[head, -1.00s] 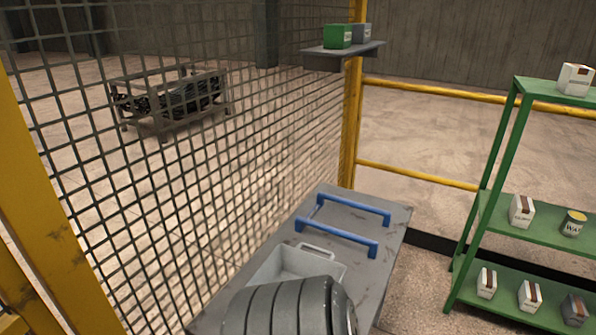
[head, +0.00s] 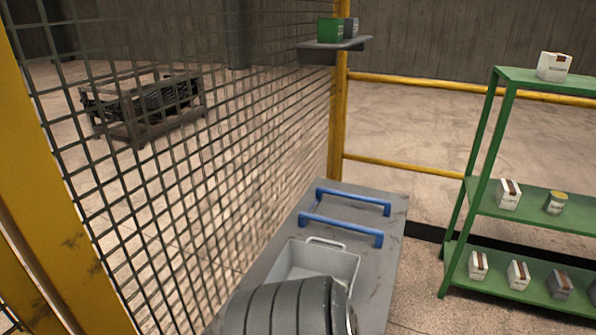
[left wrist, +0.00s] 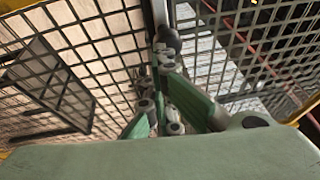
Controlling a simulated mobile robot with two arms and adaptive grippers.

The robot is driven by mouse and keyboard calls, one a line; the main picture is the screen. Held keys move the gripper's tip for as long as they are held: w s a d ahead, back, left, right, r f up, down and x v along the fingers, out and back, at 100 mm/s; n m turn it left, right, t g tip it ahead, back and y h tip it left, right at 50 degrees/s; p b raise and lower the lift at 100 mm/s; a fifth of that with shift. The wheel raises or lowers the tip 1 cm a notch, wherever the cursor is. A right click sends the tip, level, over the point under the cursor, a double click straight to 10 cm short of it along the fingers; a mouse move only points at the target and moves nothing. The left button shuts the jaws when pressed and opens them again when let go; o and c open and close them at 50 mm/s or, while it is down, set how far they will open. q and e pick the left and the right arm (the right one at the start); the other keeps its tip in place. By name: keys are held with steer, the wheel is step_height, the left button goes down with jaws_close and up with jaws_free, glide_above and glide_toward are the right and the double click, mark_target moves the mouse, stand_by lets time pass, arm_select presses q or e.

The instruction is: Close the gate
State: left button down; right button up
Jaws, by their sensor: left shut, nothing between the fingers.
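In the head view a dark wire mesh panel (head: 165,190) runs from the near yellow post (head: 45,190) at the left to a yellow post (head: 338,130) further back. I cannot tell whether this panel is the gate or fixed fence. In the left wrist view a mesh panel (left wrist: 85,60) at the left and another (left wrist: 262,45) at the right meet near a pale upright bar (left wrist: 160,12). My left gripper (left wrist: 158,62) is shut and empty, its fingertips close to that bar. A dark round knob (left wrist: 169,38) is by the fingertips; contact is unclear. My right gripper is out of view.
A grey cart (head: 380,265) with blue handles (head: 345,230) and a grey bin (head: 345,268) stands beside the mesh. A green rack (head: 480,165) with boxes is at the right. A small shelf (head: 320,44) is on the back post. A crate (head: 140,125) lies beyond the mesh.

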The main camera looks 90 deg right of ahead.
arm_select(q)
steer(key=shift+d, duration=0.1)
stand_by(0.5)
steer(key=v, duration=1.2)
